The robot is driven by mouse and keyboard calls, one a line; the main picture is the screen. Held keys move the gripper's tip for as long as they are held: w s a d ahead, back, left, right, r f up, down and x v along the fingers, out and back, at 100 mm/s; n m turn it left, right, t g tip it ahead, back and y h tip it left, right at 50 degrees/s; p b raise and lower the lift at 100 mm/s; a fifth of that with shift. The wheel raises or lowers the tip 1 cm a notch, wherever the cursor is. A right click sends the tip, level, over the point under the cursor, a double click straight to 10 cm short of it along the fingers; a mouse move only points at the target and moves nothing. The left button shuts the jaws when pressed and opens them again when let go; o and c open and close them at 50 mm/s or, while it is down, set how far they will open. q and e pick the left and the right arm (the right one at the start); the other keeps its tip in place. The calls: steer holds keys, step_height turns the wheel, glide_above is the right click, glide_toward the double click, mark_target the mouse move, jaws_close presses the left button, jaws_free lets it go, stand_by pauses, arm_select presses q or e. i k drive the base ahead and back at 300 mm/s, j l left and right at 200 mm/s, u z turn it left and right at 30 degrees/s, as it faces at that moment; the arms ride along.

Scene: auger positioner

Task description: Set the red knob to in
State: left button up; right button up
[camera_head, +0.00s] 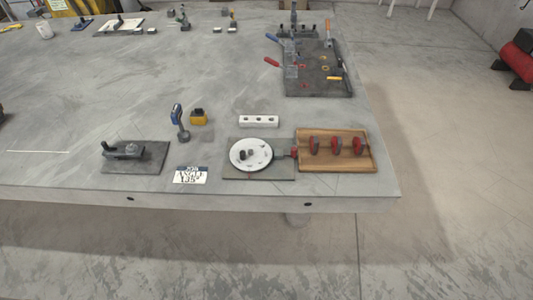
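A small red knob (294,153) sits at the right side of a round white dial (251,155), joined to it by a short dark shaft. The dial lies on a dark square base plate (231,174) near the table's front edge. Two small dark pieces stand on the dial. The knob is close to the left edge of a wooden board (335,165); whether it touches the board cannot be told. Any "in" marking is too small to read. Neither of my grippers is in view.
A sign card (191,175), a dark clamp on a plate (126,151), a blue-topped tool (178,118) and a white block (259,121) stand nearby. The left middle of the grey table (70,100) is clear.

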mark_target(294, 149)
steer(key=i+l+u, duration=0.25)
steer(key=l+u, duration=0.25)
steer(key=u, duration=0.15)
steer(key=k+l+u, duration=0.2)
steer(key=u, duration=0.2)
